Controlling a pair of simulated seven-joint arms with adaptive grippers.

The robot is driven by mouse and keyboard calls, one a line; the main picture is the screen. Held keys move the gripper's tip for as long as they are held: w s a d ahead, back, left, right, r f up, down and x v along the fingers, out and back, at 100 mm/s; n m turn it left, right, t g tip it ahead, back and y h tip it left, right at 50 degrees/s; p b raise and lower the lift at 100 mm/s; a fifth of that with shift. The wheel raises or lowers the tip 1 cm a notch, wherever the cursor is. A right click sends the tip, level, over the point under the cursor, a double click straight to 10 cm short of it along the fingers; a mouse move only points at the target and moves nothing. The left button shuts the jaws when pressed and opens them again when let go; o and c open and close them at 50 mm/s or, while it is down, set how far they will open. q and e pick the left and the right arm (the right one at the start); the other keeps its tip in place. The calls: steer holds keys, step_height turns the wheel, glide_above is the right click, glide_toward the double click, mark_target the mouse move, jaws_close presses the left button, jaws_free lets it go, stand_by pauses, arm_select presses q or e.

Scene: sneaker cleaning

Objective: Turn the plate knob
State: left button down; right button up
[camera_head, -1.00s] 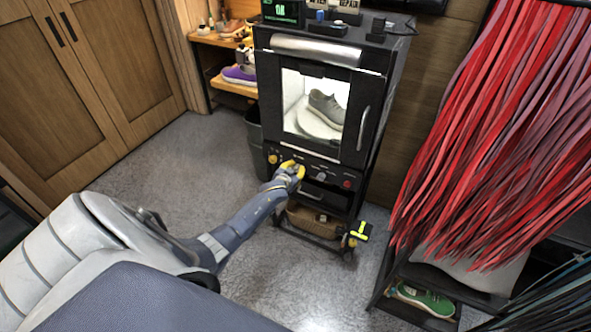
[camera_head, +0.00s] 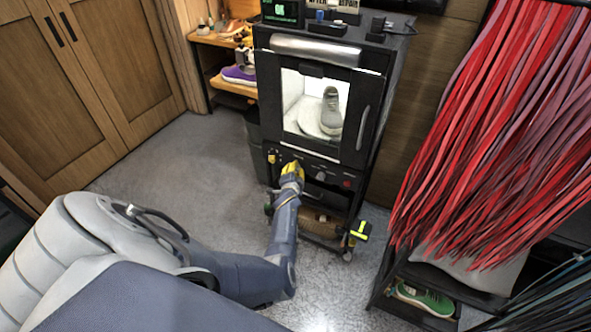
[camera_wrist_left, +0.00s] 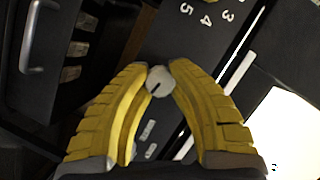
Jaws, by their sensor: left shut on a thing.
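My left gripper (camera_head: 291,172) is at the control panel under the cabinet's glass door. In the left wrist view its yellow fingers are shut on a small round grey plate knob (camera_wrist_left: 160,82), one fingertip on each side. A dark pointer line shows on the knob. In the head view the gripper hides the knob. A grey sneaker (camera_head: 331,112) stands on a round white plate (camera_head: 305,119) inside the lit cabinet (camera_head: 362,68), its toe turned toward the front. My right gripper is not in view.
The panel also has a yellow knob (camera_head: 272,157), a grey knob (camera_head: 321,176) and a red button (camera_head: 347,184). A door handle (camera_head: 363,128) is at the right. Red strips (camera_head: 480,130) hang at the right. The floor (camera_head: 170,165) at left is clear.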

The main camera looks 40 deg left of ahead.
mark_target(296, 145)
arm_select(q)
steer(key=shift+s+f+m+t+y, duration=0.15)
steer(key=shift+m+y, duration=0.2)
steer(key=shift+m, duration=0.4)
steer(key=shift+w+f+m+t+y, duration=0.15)
steer(key=shift+m+y, duration=0.2)
steer(key=shift+m, duration=0.4)
steer(key=shift+s+r, duration=0.1)
steer(key=shift+r, duration=0.05)
steer(key=c, duration=1.1)
jaws_free()
steer(key=shift+a, duration=0.1)
steer(key=shift+o, duration=0.2)
steer(key=shift+r, duration=0.15)
steer(key=o, duration=0.5)
steer(key=r, duration=0.9)
steer(key=shift+w+a+r, duration=0.1)
steer(key=shift+w+r, duration=0.1)
steer(key=shift+w, duration=0.1)
steer(key=shift+o, duration=0.2)
steer(key=shift+r, duration=0.45)
steer(key=c, duration=0.5)
steer(key=shift+s, duration=0.1)
steer(key=shift+c, duration=0.2)
